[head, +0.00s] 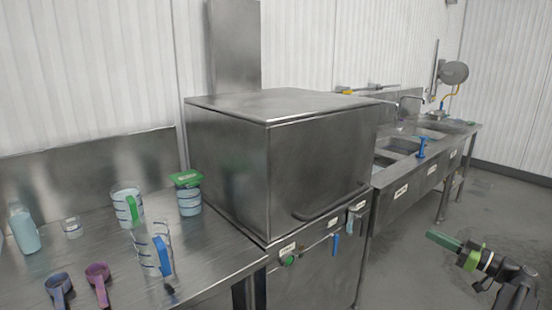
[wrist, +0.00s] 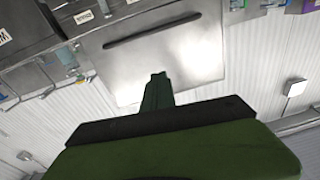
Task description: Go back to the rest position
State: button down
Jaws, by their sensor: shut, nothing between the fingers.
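My gripper (head: 436,238) is at the lower right of the head view, raised over the grey floor and apart from the counters. Its green fingers are together with nothing between them, and they point left toward the steel box machine. In the wrist view, which looks upside down, my gripper (wrist: 157,76) shows as one closed green shape in the middle. The machine's front lies beyond it there.
The steel box machine (head: 316,165) stands between the left counter (head: 215,250) and the sink counter (head: 462,132). A measuring jug with a blue handle (head: 152,250), another jug (head: 128,205) and two scoops stand on the left counter. The floor (head: 400,270) around my gripper looks clear.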

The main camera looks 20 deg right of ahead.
jog(key=w+a+f+m+g+y+p, duration=0.1)
jog(key=w+a+f+g+p, duration=0.15)
jog(key=w+a, duration=0.45)
jog(key=w+a+f+g+p, duration=0.1)
jog(key=w+a+f+g, duration=0.25)
jog(key=a, duration=0.75)
jog(key=w+a+f+m+g+y+p, duration=0.1)
jog(key=w+a+f+g, duration=0.25)
jog(key=a, duration=0.55)
jog(key=s+a+f+g+h+p, duration=0.1)
jog(key=a+g+h+p, duration=0.1)
jog(key=a, duration=0.7)
jog(key=s+a+f+m+g+h+p, duration=0.1)
jog(key=a+f+g+h+p, duration=0.1)
jog(key=a, duration=0.7)
jog(key=s+a+f+g+h+p, duration=0.1)
jog(key=a+g+h, duration=0.3)
jog(key=a, duration=0.5)
jog(key=shift+s+a+f+m+h+p, duration=0.2)
jog(key=shift+s+f+m+h+p, duration=0.2)
jog(key=shift+s+h+p, duration=0.35)
jog(key=shift+w, duration=0.2)
